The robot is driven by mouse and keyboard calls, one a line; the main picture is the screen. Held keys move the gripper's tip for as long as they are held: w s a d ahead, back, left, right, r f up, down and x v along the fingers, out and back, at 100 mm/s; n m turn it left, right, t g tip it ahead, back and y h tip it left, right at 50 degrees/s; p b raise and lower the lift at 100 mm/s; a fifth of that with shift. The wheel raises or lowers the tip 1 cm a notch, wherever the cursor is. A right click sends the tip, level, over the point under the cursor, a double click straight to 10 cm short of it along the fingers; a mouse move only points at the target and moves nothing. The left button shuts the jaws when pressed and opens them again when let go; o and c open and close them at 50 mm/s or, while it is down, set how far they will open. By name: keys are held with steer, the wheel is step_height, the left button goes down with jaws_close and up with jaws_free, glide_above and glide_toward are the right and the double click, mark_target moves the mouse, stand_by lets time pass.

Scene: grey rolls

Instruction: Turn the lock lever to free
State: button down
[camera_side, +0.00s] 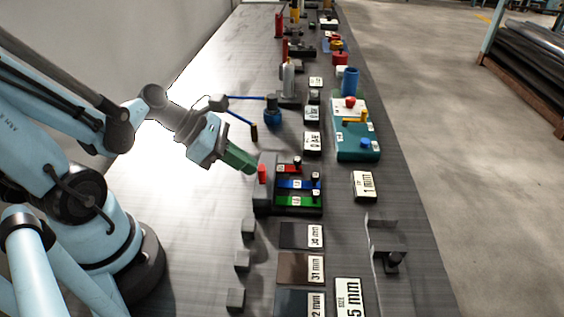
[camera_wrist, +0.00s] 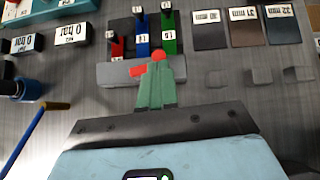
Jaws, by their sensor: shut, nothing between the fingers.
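A small red lever (camera_side: 262,173) stands on a grey block at the left end of a unit with red, blue and green slots. I take it to be the lock lever; no label on it is readable. In the wrist view the red lever (camera_wrist: 140,71) shows beside and beyond my green fingertips, which hide part of it. My gripper (camera_side: 250,168) is shut and empty, its tip right by the lever. In the wrist view the gripper (camera_wrist: 160,62) overlaps the grey block (camera_wrist: 115,75). Whether the fingers touch the lever I cannot tell.
The slots carry dark knobs (camera_side: 315,180) just beyond the lever. A blue-handled valve (camera_side: 272,115) stands behind. A teal box (camera_side: 358,150) with a yellow lever (camera_side: 355,118) is further right. Size plates (camera_side: 300,268) and small grey blocks (camera_side: 240,260) lie in front.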

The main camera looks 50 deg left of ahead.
mark_target(262, 171)
steer(key=shift+w+d, duration=0.2)
steer(key=shift+d, duration=0.55)
steer(key=shift+w+d+n+t+y, duration=0.15)
steer(key=shift+d+n+t+y, duration=0.25)
steer(key=shift+n, duration=0.4)
steer(key=shift+w+d, duration=0.35)
steer(key=shift+w, duration=0.25)
steer(key=shift+w+d, duration=0.35)
steer(key=shift+w, duration=0.2)
steer(key=shift+s, duration=0.1)
